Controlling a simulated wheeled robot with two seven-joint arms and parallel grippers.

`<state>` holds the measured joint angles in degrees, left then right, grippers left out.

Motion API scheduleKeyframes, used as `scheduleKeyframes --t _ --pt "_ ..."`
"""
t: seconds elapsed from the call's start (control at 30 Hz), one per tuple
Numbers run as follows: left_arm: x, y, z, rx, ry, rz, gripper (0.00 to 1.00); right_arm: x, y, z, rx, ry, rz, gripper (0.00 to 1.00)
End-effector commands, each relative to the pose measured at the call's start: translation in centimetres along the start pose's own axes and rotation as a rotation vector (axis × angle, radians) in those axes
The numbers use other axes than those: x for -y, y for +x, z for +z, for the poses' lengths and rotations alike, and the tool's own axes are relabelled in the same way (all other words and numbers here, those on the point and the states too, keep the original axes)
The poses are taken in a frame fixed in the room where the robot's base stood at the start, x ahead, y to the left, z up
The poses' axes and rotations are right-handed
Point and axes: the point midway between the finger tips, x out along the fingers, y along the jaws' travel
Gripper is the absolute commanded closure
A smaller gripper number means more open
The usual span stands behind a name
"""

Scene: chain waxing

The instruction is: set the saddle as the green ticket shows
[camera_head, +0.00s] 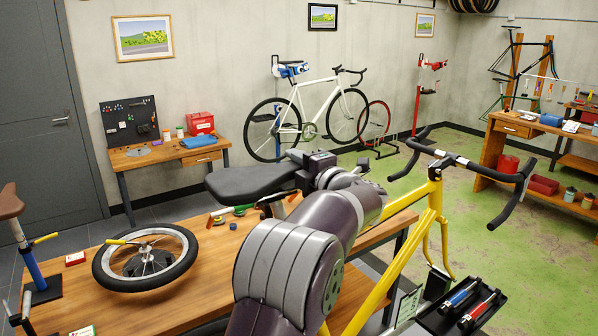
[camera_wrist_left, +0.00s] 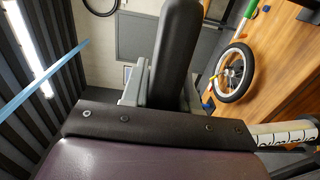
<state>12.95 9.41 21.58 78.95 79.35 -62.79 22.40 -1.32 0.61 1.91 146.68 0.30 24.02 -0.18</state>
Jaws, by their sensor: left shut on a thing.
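The dark saddle (camera_head: 245,181) is at the centre of the head view, above the wooden bench, its long body pointing left. My left gripper (camera_head: 299,160) is at its right end and shut on it; my arm hides the saddle's underside. In the left wrist view the saddle (camera_wrist_left: 178,50) stands up as a black shape beside the grey finger. A pale post with dark marks (camera_wrist_left: 285,134) shows at the lower right there. The yellow bike frame (camera_head: 433,200) stands right of my arm. A white-and-green card (camera_head: 408,306) is low by the frame; its writing is unreadable. My right gripper is out of view.
The wooden bench (camera_head: 215,275) carries a wheel (camera_head: 147,258), small tools and a red-and-white box (camera_head: 75,258). Black handlebars (camera_head: 470,165) reach right of the frame. A black tray (camera_head: 465,308) holds a blue and a red tool. Green floor lies open behind the frame.

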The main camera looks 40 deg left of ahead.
Motion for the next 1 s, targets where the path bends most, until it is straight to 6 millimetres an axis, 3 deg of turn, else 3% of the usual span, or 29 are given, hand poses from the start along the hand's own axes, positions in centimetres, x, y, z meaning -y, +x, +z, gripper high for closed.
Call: scheduleKeyframes --t 0.17,0.2,0.23,0.57,0.67,1.0 --pt "-0.4 -0.1 0.0 0.001 -0.007 0.007 1.0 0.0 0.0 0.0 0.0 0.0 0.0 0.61" --pt "-0.4 -0.1 0.0 0.001 -0.007 0.006 0.61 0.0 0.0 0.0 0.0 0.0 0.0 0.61" --pt "-0.4 -0.1 0.0 0.001 -0.006 0.006 0.51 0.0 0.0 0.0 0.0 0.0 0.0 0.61" --pt "0.0 -0.4 0.1 0.002 -0.004 0.003 0.5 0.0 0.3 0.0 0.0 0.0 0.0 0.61" --pt "0.2 -2.0 0.1 0.004 -0.006 0.003 0.5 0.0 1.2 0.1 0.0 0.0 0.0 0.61" --pt "0.2 -10.8 0.1 0.005 -0.007 0.004 0.5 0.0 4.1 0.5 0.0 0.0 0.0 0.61"
